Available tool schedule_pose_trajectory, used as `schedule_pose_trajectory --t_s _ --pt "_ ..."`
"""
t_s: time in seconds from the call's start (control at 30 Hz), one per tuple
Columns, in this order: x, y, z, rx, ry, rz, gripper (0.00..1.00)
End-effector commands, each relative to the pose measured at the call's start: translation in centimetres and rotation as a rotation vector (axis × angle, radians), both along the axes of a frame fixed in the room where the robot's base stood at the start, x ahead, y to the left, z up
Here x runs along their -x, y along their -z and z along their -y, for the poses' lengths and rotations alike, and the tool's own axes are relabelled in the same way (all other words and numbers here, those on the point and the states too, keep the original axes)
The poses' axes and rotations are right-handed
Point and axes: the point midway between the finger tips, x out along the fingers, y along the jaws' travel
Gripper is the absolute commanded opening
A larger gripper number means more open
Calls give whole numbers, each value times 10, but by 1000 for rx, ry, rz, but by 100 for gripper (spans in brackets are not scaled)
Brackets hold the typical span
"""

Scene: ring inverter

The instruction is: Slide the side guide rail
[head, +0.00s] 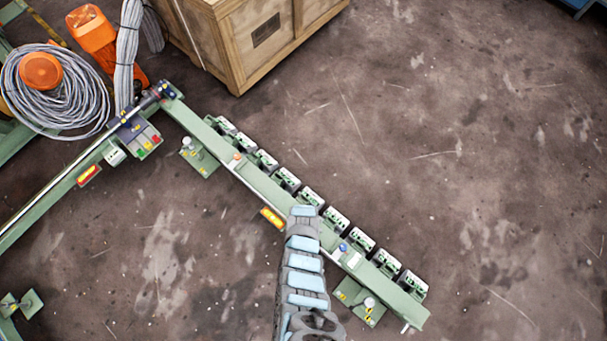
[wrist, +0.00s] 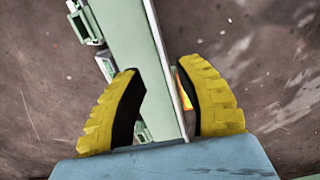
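The side guide rail appears to be the long green beam (head: 262,184) running diagonally from upper left to lower right in the head view. Several small green-and-black units (head: 311,196) line its upper right side. My gripper end, seen from behind, is over the middle of the beam, and its fingers are hidden there. In the wrist view, my gripper (wrist: 160,70) has its two yellow, black-padded fingers spread apart, with the green beam (wrist: 130,38) running between them. The left finger overlaps the beam's left edge. The right finger is beside its right edge, with a narrow dark gap.
A wooden crate (head: 232,45) stands at the top. Grey cable coils (head: 75,100), orange parts (head: 91,27) and a green frame with a shiny rod (head: 70,170) are at left. Footed plates (head: 200,160) support the beam. The floor on the right is clear.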

Motion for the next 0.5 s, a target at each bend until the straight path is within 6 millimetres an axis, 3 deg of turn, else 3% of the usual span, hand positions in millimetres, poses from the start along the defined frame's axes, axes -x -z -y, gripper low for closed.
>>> schedule_pose_trajectory --t_s 0.5 --pt "1 51 0 -1 0 -2 35"
